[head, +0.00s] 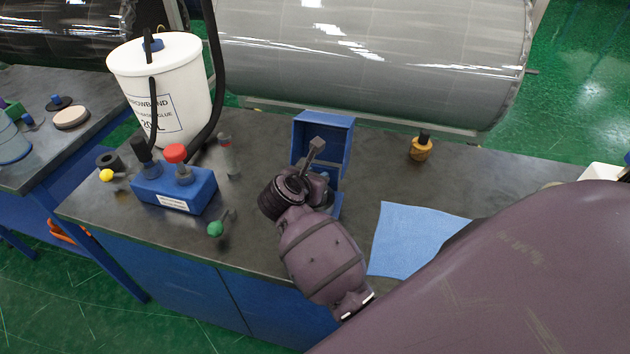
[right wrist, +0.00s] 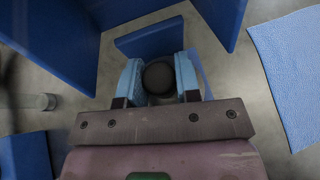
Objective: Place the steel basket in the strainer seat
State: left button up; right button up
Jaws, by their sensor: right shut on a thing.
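My right gripper (right wrist: 158,84) shows in the right wrist view, its two pale blue fingers closed on the sides of a dark round thing (right wrist: 158,76). I see only its rounded top, so I cannot tell whether it is part of the steel basket. A blue plate lies just beyond the fingertips. In the head view my right wrist hides the fingers and what they hold, in front of an open blue box (head: 323,135). I cannot make out a strainer seat in either view. My left gripper is not in view.
A blue block (head: 174,190) with black and red knobs, a white glue bucket (head: 165,90) and a green-knobbed part (head: 216,228) stand left of my wrist. A blue cloth (head: 415,240) lies right, and a brass fitting (head: 421,150) behind it.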

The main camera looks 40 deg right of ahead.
jog(key=shift+f, duration=0.6)
jog(key=shift+f, duration=0.15)
jog(key=o, duration=1)
jog(key=shift+c, duration=0.2)
